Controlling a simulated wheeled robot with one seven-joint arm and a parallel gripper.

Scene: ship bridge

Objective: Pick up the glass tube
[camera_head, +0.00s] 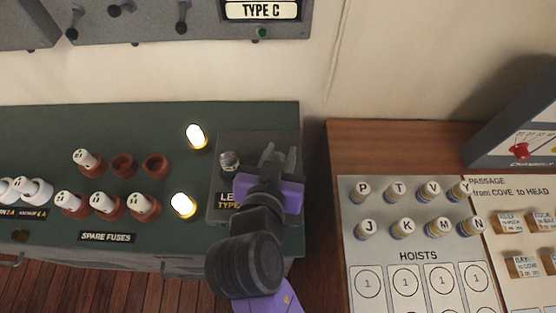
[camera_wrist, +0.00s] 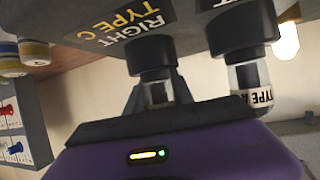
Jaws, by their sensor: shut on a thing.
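My gripper (camera_head: 271,158) is over the right part of a grey box (camera_head: 228,143) on the green counter. In the wrist view my gripper (camera_wrist: 157,93) is shut on the glass tube (camera_wrist: 158,94), a short, clear-to-grey piece between the fingers. The tube meets a dark round holder (camera_wrist: 152,55) on the box; whether it is seated or apart, I cannot tell. In the head view my gripper hides this tube. A second tube with a "TYPE" label (camera_wrist: 250,86) is in the neighbouring dark holder; its rounded top (camera_head: 229,160) shows left of my gripper.
Two lit lamps (camera_head: 196,136) (camera_head: 183,205) stand left of the box. Several white spare fuses (camera_head: 88,161) sit in brown cups farther left. A wooden desk (camera_head: 338,150) with a panel of lettered knobs (camera_head: 397,188) is to the right. A wall panel is above.

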